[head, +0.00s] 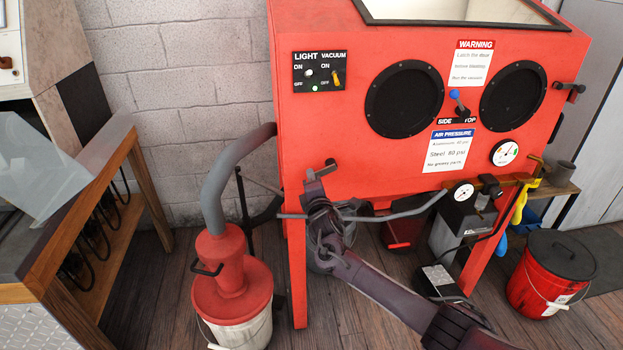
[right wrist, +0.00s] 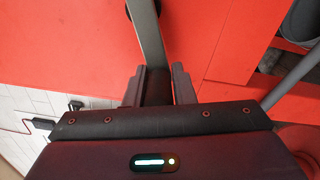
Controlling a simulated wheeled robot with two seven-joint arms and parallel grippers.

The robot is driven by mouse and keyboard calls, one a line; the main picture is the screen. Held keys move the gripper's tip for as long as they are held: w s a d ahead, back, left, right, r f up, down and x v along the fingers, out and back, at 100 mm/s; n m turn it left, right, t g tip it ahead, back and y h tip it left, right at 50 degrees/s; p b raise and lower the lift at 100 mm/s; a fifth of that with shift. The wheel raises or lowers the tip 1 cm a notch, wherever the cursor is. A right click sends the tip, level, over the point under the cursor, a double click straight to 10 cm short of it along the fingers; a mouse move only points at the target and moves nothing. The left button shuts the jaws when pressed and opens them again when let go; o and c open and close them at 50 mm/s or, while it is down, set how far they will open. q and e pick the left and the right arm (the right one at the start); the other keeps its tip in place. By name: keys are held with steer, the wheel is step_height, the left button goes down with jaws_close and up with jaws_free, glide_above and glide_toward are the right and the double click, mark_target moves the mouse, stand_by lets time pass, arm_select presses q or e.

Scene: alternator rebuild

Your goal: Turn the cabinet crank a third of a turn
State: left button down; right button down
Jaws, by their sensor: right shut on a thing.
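The red blasting cabinet (head: 370,165) stands against the wall. The crank (head: 322,170) is on the lower left of its front, partly hidden by my right gripper (head: 312,192). In the right wrist view, the crank's grey arm (right wrist: 149,38) runs up from between the fingers. My right gripper, also in that view (right wrist: 158,84), is shut on the crank's dark handle (right wrist: 157,88), with one finger on each side. My left gripper is not in view.
A red-topped vacuum bucket (head: 232,285) with a thick grey hose (head: 225,175) stands left of the cabinet. A grey pipe (head: 400,213) and a gauge unit (head: 462,195) are under the front. A lidded red bucket (head: 550,280) stands right. A wooden bench (head: 60,240) is at left.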

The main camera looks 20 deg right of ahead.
steer(key=shift+f+n, duration=0.35)
steer(key=shift+n, duration=0.15)
steer(key=c, duration=1.3)
jaws_free()
steer(key=shift+d, duration=0.1)
steer(key=shift+o, duration=0.2)
steer(key=shift+s, duration=0.1)
steer(key=v, duration=0.7)
steer(key=shift+s, duration=0.35)
